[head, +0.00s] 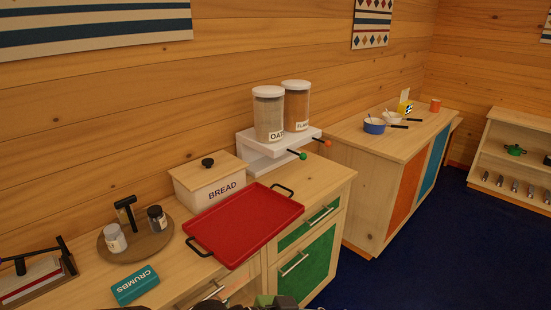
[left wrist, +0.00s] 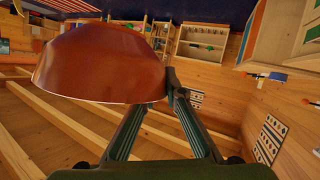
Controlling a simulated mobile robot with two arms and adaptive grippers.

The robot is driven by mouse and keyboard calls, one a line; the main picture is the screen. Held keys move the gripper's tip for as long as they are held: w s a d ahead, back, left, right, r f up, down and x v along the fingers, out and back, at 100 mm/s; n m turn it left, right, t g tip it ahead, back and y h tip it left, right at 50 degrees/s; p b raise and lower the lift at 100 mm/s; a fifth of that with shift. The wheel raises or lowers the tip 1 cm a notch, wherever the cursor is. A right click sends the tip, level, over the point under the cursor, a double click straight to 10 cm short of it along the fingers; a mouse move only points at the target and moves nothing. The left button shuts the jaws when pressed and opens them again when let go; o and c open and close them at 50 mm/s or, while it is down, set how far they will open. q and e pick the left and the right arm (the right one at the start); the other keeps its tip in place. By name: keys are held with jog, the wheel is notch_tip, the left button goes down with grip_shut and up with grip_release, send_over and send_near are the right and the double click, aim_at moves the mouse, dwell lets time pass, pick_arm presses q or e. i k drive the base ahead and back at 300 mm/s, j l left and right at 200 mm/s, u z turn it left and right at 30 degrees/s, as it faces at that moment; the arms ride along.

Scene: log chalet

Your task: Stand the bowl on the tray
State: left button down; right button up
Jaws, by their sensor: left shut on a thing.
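A reddish-brown bowl (left wrist: 100,65) fills the upper left of the left wrist view, close to the camera. My left gripper (left wrist: 172,88) is shut on its edge, and the bowl is held clear of any surface. The red tray (head: 245,222) with two black handles lies on the wooden counter in the head view. Its surface is bare. The bowl does not show in the head view. My right gripper is not in view.
A bread box (head: 207,184) stands directly behind the tray. A round board (head: 137,240) with jars and a teal crumbs box (head: 135,285) lie to its left. A white shelf (head: 265,150) carries two canisters. A second cabinet (head: 378,170) stands farther right.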

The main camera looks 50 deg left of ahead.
aim_at(246, 219)
jog(key=i+l+u, duration=0.1)
jog(key=i+u, duration=0.35)
jog(key=i+l+u, duration=0.3)
jog(key=i+u, duration=0.15)
jog(key=i+l+u, duration=0.8)
jog(key=l+u, duration=0.3)
jog(key=i+l+u, duration=0.15)
jog(key=l+u, duration=0.15)
jog(key=i+l+u, duration=0.1)
jog(key=l+u, duration=0.15)
jog(key=l, duration=0.1)
